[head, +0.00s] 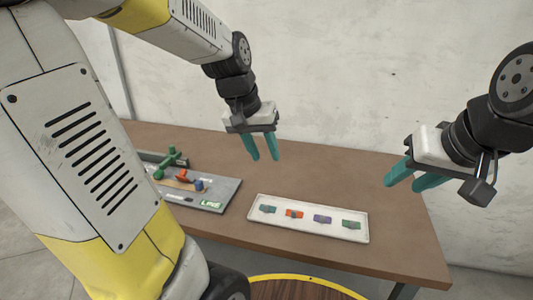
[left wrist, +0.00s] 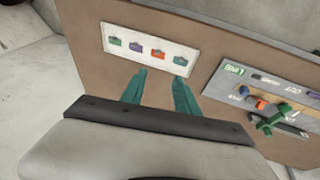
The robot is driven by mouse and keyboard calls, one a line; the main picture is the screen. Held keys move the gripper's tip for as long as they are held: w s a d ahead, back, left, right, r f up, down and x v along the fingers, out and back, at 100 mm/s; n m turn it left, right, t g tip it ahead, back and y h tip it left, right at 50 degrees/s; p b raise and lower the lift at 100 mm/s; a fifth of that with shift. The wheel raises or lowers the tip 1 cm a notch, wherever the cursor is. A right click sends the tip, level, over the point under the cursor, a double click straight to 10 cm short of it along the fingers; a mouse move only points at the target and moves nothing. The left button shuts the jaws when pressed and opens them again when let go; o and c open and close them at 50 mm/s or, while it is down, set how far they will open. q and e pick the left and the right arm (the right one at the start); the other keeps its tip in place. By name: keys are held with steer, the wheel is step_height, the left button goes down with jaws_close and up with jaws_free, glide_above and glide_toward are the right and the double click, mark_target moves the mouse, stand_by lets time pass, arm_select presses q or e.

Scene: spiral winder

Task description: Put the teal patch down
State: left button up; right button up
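The teal patch (head: 268,209) lies at the left end of the white tray (head: 304,232), and it shows at the tray's right end in the left wrist view (left wrist: 180,61). My left gripper (head: 262,159) is open and empty, pointing down above the table, behind the tray in the head view. Its two teal fingers stand apart in the left wrist view (left wrist: 160,74), with nothing between them. My right gripper (head: 401,185) is open and empty, raised at the right of the tray.
An orange patch (head: 294,213), a purple patch (head: 322,219) and a green patch (head: 351,224) share the tray. The brown table (head: 330,170) is bare behind the tray.

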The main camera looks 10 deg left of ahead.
arm_select(q)
steer(key=s+r+t, duration=0.2)
steer(key=s+r, duration=0.2)
steer(key=s, duration=0.7)
steer(key=shift+d+r+t, duration=0.25)
steer(key=shift+d+t, duration=0.15)
steer(key=shift+a, duration=0.1)
